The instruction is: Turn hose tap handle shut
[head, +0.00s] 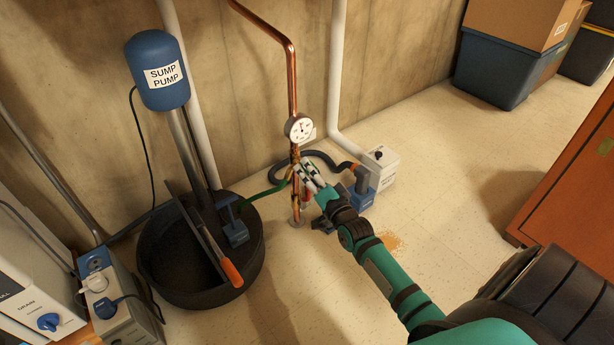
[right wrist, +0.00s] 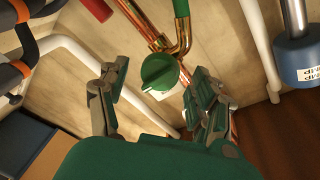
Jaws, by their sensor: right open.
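The hose tap handle is a round green knob (right wrist: 160,72) with a raised bar across its face, on a brass tap body (right wrist: 183,42). A green hose (right wrist: 181,8) joins the tap; in the head view the hose (head: 265,193) runs left from the copper pipe (head: 292,80). My right gripper (head: 308,178) is at the tap and hides the knob in the head view. In the right wrist view its open fingers (right wrist: 160,88) stand on either side of the knob, with visible gaps; I cannot tell their depth relative to it. My left gripper is not in view.
A white gauge (head: 299,128) sits on the pipe just above my gripper. A black tub (head: 165,285) with the blue sump pump (head: 158,70) stands left. An orange cabinet (head: 570,175) stands right.

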